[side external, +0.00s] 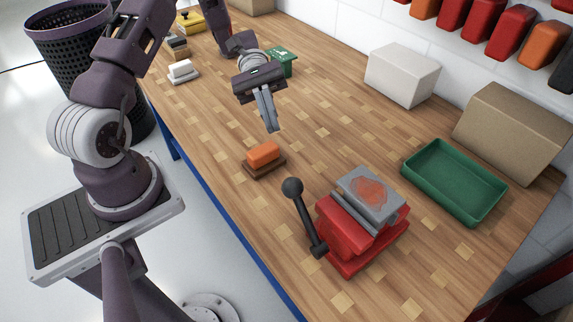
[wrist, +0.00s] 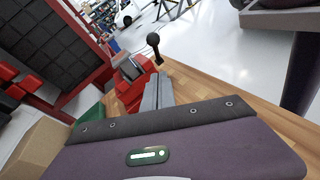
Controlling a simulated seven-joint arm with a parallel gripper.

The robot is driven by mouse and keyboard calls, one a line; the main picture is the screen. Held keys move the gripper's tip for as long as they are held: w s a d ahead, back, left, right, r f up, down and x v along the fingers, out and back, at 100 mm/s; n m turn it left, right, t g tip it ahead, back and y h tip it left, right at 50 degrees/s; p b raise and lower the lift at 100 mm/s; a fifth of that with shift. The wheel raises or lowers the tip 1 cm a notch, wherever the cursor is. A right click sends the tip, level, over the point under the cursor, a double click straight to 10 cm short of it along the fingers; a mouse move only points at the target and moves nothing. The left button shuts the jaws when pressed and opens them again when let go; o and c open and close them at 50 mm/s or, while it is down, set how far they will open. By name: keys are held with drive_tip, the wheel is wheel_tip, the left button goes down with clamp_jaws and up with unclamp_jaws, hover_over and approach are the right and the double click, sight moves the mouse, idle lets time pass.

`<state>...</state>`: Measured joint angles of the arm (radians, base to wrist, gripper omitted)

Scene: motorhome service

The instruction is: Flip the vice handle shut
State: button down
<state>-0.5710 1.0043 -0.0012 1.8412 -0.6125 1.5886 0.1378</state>
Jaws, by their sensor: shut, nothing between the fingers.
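A red vice (side external: 351,231) with a grey jaw block on top stands on the wooden workbench. Its dark handle (side external: 304,219) rises from the vice's left side, tilted up and to the left, and ends in a black ball knob. My gripper (side external: 271,124) is shut and empty above the bench, behind and to the left of the vice, apart from the handle. In the wrist view the red vice (wrist: 131,92) shows beyond the gripper's fingers (wrist: 158,85), and the handle's knob (wrist: 153,39) stands up against the pale floor. The fingers hide part of the vice.
An orange block on a brown base (side external: 263,157) sits between my gripper and the vice. A green tray (side external: 455,182), a cardboard box (side external: 513,133) and a white box (side external: 402,75) stand along the wall side. The bench's front edge is close to the handle.

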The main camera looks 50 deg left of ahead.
drive_tip(key=shift+w+a+f+n+h, duration=0.15)
drive_tip(key=shift+f+n+h, duration=0.15)
drive_tip(key=shift+f+h, duration=0.2)
drive_tip(key=r+x, duration=0.1)
drive_tip(key=x, duration=1.2)
drive_tip(key=shift+s+r, duration=0.4)
drive_tip(key=shift+r, duration=0.3)
